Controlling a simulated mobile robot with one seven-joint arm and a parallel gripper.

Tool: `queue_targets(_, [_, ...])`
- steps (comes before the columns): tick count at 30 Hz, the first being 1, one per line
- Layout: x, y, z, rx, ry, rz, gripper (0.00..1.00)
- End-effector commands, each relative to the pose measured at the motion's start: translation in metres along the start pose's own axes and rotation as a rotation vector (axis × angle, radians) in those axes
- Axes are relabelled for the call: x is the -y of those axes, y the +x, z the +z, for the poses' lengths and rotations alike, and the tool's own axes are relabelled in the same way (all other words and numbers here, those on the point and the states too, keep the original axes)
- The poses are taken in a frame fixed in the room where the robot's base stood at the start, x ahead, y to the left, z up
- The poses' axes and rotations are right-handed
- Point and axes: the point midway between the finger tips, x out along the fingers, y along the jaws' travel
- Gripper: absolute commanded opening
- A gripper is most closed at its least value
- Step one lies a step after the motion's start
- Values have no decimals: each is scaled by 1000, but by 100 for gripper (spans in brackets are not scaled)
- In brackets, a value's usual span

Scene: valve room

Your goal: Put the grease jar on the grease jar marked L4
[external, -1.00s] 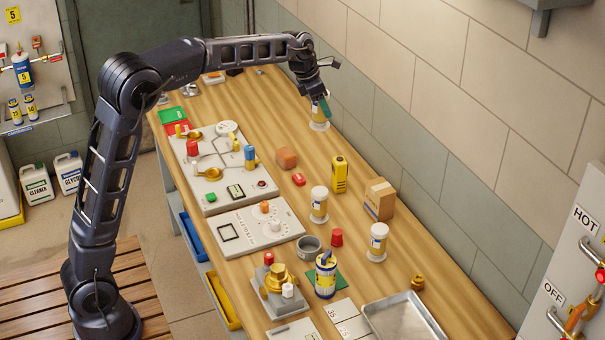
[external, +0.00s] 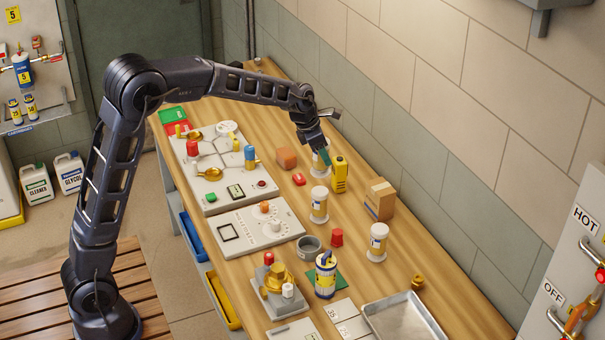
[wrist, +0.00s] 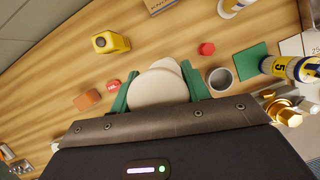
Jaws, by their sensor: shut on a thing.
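In the wrist view the held jar's round lid (wrist: 158,89) sits between the green fingers. A second white jar (external: 319,205) stands on the bench nearer the camera; in the wrist view its lid (wrist: 166,66) is partly hidden behind the held one. A third white jar (external: 378,241) stands further right, and it shows at the top of the wrist view (wrist: 235,5). I cannot read an L4 mark on any jar.
Close by are the yellow meter (external: 340,175), an orange block (external: 286,158), a red tag (external: 299,179) and a cardboard box (external: 380,199). A grey cup (external: 309,246), red cap (external: 337,237) and metal tray (external: 405,318) lie toward the front. Control panels fill the left side.

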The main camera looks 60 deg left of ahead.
Motion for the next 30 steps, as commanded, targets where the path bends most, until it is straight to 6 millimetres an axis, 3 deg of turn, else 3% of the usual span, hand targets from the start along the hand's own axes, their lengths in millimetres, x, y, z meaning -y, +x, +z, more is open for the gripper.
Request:
queue_targets(19, [0, 60, -25, -1, -1, -1, 20])
queue_targets(30, [0, 64, -26, 1, 0, 0, 20])
